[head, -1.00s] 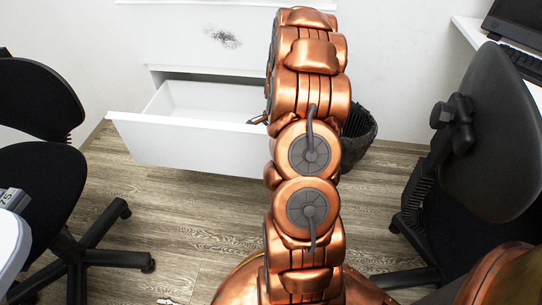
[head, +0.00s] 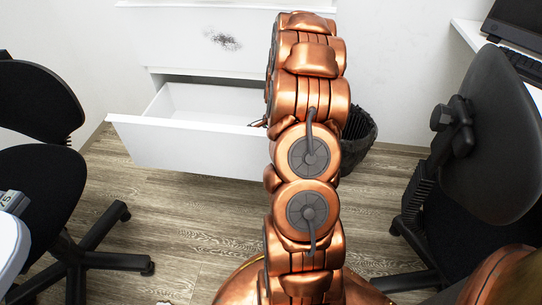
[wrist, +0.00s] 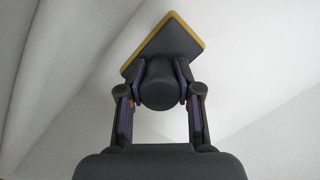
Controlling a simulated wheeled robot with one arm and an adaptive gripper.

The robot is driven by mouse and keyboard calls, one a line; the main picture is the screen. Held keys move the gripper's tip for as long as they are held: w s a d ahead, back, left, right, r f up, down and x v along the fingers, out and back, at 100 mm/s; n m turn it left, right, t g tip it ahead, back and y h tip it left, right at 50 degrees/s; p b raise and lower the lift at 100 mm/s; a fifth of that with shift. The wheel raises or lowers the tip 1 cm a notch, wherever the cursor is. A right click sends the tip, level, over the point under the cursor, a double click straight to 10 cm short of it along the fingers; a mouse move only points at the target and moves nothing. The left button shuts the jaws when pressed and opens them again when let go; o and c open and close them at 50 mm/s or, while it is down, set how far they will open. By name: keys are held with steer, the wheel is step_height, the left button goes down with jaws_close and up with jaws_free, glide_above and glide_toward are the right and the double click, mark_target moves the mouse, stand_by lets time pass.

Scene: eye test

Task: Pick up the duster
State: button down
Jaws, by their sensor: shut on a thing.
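The duster (wrist: 168,50) shows in the wrist view as a dark grey, tilted pad with a yellow edge and a thick round dark handle (wrist: 163,85). My gripper (wrist: 162,78) has its two fingers against either side of the handle and is shut on it. Pale surfaces lie behind the duster in the wrist view. In the head view my copper arm hides the duster and nearly all of the gripper. Only a small dark bit shows left of the arm, by the rim of an open white drawer (head: 190,147).
A dark smudge (head: 223,41) marks the white cabinet front above the drawer. A black bin (head: 358,140) stands right of my arm. Black office chairs stand at left (head: 38,185) and right (head: 490,135). A desk with a keyboard is at top right. Wooden floor between is clear.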

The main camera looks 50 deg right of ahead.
steer(key=shift+r, duration=0.15)
step_height(320, 180, up, 10)
steer(key=p, duration=0.2)
steer(key=shift+p, duration=0.35)
